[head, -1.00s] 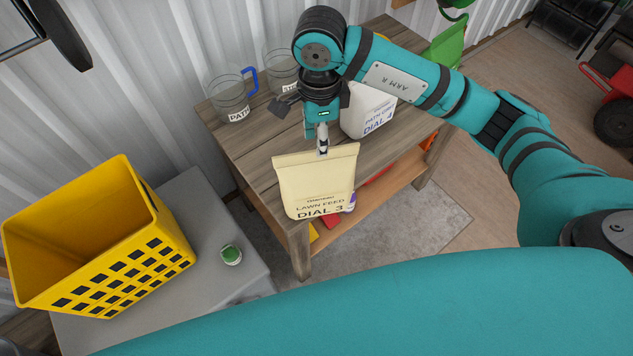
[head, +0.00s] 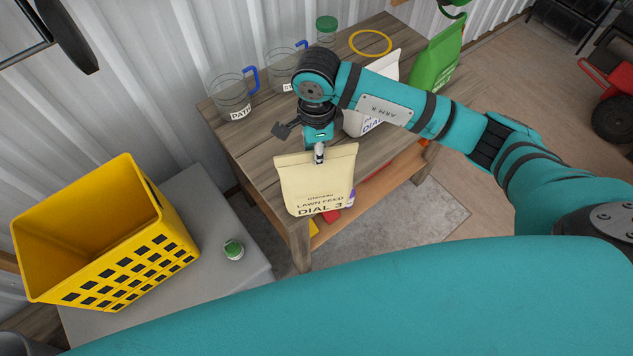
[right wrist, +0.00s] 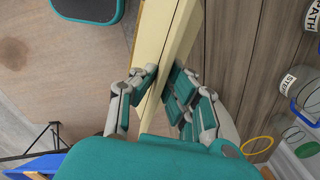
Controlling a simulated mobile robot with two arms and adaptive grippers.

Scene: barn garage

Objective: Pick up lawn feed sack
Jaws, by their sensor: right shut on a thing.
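The lawn feed sack (head: 315,182) is cream with dark lettering reading "LAWN FEED DIAL 3". It hangs upright at the front of the wooden workbench in the head view. My right gripper (head: 319,153) is shut on the sack's top edge from above. In the right wrist view the sack (right wrist: 165,40) shows as a pale slab between the two fingers of my right gripper (right wrist: 158,92). The head view does not show clearly whether the sack's base touches the bench. My left gripper is not in view.
On the bench (head: 245,150) stand labelled clear jugs (head: 232,100), a green-lidded jar (head: 326,30), a yellow ring (head: 370,42), a white sack (head: 386,66) and a green sack (head: 437,58). A yellow crate (head: 90,225) and a small green-topped item (head: 233,249) are on a grey surface at left.

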